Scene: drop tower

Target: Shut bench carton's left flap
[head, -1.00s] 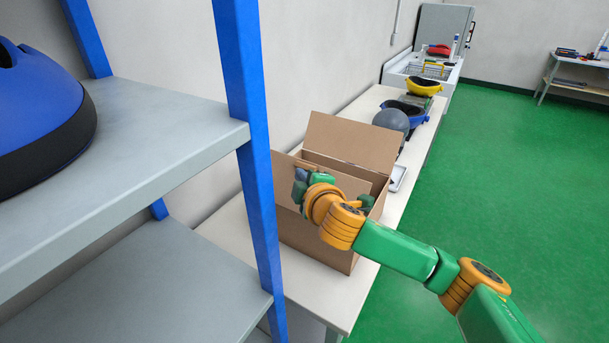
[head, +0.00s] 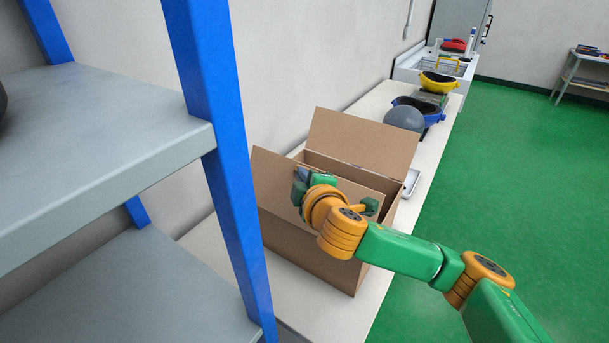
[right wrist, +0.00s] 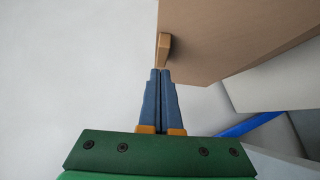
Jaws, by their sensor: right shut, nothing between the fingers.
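The brown cardboard carton (head: 310,255) stands on the bench with its top at least partly open. Its far flap (head: 360,140) stands up and leans back. A left-side panel (head: 272,178), which looks like the left flap, stands raised beside my right gripper (head: 299,186). The right gripper is shut and empty, and its arm crosses over the carton from the right. In the right wrist view the shut blue fingertips (right wrist: 160,72) point at a cardboard panel (right wrist: 225,40) with a small tan block (right wrist: 164,50) on its edge. Contact is unclear. My left gripper is out of view.
A blue-posted grey shelf rack (head: 215,170) stands close on the left. Green floor (head: 500,190) is open on the right.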

